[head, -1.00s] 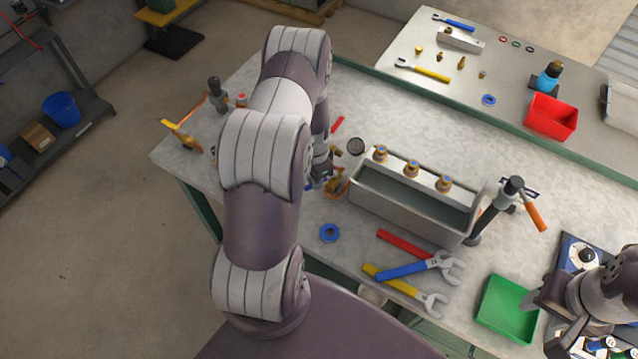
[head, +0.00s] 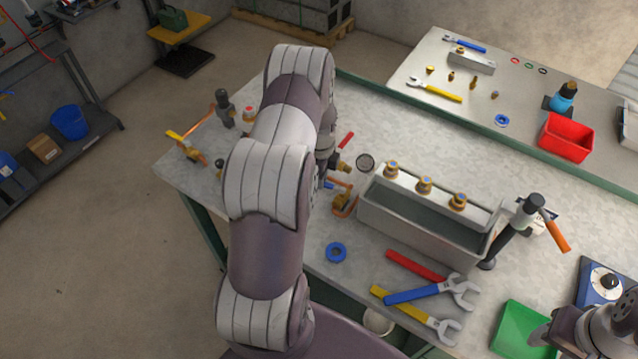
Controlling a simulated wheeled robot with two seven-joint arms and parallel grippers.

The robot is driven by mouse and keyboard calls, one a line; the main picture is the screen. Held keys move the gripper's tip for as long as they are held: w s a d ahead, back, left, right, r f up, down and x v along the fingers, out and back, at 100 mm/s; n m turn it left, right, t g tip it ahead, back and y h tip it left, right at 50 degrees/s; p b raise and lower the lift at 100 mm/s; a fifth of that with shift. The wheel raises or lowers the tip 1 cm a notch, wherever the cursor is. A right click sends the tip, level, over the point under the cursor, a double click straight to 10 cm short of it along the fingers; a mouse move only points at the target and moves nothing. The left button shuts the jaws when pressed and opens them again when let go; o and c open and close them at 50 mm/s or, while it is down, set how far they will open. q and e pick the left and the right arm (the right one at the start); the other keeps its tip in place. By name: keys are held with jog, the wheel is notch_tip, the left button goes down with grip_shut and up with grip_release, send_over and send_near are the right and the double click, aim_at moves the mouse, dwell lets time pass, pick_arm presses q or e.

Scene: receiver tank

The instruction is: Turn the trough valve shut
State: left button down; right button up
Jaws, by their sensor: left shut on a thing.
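The brass trough valve (head: 343,201) sits at the left end of the grey metal trough (head: 405,237). Its orange lever (head: 340,183) lies above the valve body. My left gripper (head: 328,178) is at the lever's left end and appears shut on it. My own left arm hides most of the jaws and part of the lever. My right gripper (head: 541,341) is over the green tray at the lower right, partly cut off, and its jaws are not clear.
Brass fittings (head: 425,185) line the trough's back rim. Wrenches (head: 430,292) and a blue ring (head: 336,252) lie in front. A green tray (head: 512,326) is at lower right. The bench behind the trough is mostly clear.

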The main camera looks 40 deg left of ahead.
pick_arm(q)
jog(key=shift+w+a+r+m+b, duration=0.1)
jog(key=shift+w+a+m+b, duration=0.1)
jog(key=shift+w+m, duration=0.3)
jog(key=shift+w+a+m+b, duration=0.1)
jog(key=shift+w+m+b, duration=0.15)
jog(key=shift+m, duration=0.45)
jog(key=c, duration=1.1)
grip_release()
jog(key=shift+o, duration=0.2)
jog(key=shift+d, duration=0.1)
notch_tip(320, 180, up, 13)
jog(key=b, duration=0.2)
jog(key=shift+b, duration=0.4)
